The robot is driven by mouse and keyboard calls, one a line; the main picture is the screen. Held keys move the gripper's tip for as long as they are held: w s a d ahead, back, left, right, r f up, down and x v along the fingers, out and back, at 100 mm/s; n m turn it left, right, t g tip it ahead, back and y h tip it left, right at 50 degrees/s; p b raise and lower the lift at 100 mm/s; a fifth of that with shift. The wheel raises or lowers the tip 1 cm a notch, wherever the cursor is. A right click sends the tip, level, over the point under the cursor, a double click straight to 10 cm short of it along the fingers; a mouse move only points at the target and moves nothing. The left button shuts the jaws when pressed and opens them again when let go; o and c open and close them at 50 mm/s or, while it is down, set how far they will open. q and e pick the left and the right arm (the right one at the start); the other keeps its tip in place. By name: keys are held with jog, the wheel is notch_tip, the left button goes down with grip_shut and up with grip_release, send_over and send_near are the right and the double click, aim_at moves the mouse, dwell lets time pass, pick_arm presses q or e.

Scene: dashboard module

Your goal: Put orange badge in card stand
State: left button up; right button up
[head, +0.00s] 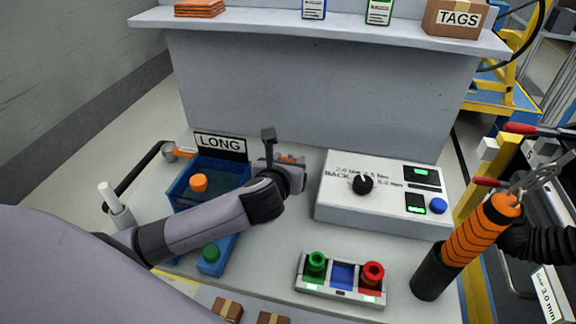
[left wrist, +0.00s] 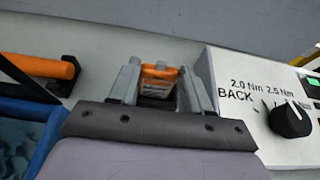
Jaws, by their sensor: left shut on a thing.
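The orange badge (left wrist: 160,71) is between the two grey fingers of my left gripper (left wrist: 159,84) in the left wrist view. It has a pale printed face and an orange top edge. In the head view a little orange of the badge (head: 291,158) shows by my left gripper (head: 287,164), just left of the white control box. The left gripper is shut on the badge, low over the bench. A dark shape lies below the badge between the fingers; I cannot tell whether it is the card stand. I cannot clearly make out the card stand. My right gripper is not in view.
A blue bin (head: 181,188) with a LONG sign (head: 220,144) stands left of the gripper. The white control box (head: 345,208) with a black knob stands close on its right. A button tray (head: 341,293) is in front. Other cards (head: 378,12) stand on the back shelf.

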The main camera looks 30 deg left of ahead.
pick_arm(q)
jog(key=shift+f, duration=0.6)
jog(key=o, duration=1)
jog(key=shift+f, duration=0.15)
jog(key=shift+s+r, duration=0.15)
jog(key=shift+r, duration=0.05)
jog(key=v, duration=1.1)
jog(key=shift+s+r, duration=0.25)
jog(key=shift+s, duration=0.05)
jog(key=shift+d, duration=0.1)
